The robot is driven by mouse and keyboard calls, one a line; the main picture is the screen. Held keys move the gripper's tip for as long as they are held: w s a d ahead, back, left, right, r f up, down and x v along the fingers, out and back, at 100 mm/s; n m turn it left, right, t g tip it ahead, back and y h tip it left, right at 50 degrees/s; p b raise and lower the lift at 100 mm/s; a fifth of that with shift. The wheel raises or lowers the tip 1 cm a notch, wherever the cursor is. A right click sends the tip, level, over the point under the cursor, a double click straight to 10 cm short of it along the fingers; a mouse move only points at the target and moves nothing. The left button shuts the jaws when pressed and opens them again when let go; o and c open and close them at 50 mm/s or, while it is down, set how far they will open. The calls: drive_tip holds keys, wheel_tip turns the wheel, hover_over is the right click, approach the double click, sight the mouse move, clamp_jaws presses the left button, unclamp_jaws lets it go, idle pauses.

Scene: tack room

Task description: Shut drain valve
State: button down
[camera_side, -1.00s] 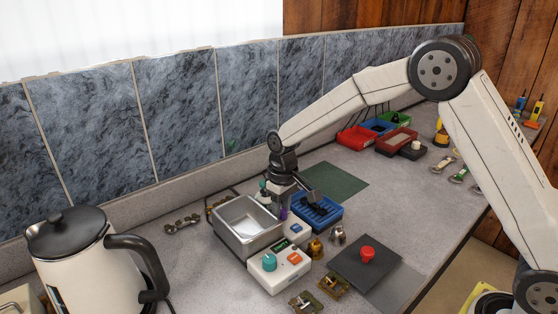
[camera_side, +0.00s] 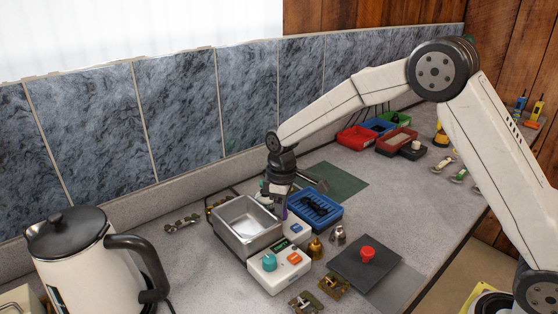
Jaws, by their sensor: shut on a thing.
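A metal tank (camera_side: 246,222) stands on the counter, joined to a white control box (camera_side: 279,272) with a teal knob and an orange switch. My gripper (camera_side: 281,205) points down at the tank's right rear side, between the tank and a blue tray. It is shut on a small part there, which looks like the drain valve handle. A bit of purple shows just below the fingertips. The fingers hide most of the valve, so its exact angle cannot be told.
A blue tray (camera_side: 333,219) stands close to the right of my gripper. A brass weight (camera_side: 315,248), small metal fittings and a red knob (camera_side: 367,254) on a dark plate lie in front. A kettle (camera_side: 80,262) stands at left. A green mat (camera_side: 345,182) lies behind.

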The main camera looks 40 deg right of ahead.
sight(364, 247)
drive_tip(key=c, duration=0.6)
unclamp_jaws()
drive_tip(key=shift+r, duration=0.1)
drive_tip(key=shift+w+d+r, duration=0.1)
drive_tip(key=shift+r, duration=3.75)
drive_tip(key=s+d+f+m+t, duration=0.1)
drive_tip(key=s+d+f+m, duration=0.1)
drive_tip(key=s, duration=0.5)
drive_tip(key=s+d+f+m+t, duration=0.1)
drive_tip(key=s+d+f+m, duration=0.1)
drive_tip(key=s, duration=0.5)
drive_tip(key=s+d+f+m, duration=0.2)
drive_tip(key=s+m, duration=0.1)
drive_tip(key=s, duration=0.4)
drive_tip(key=shift+t, duration=0.4)
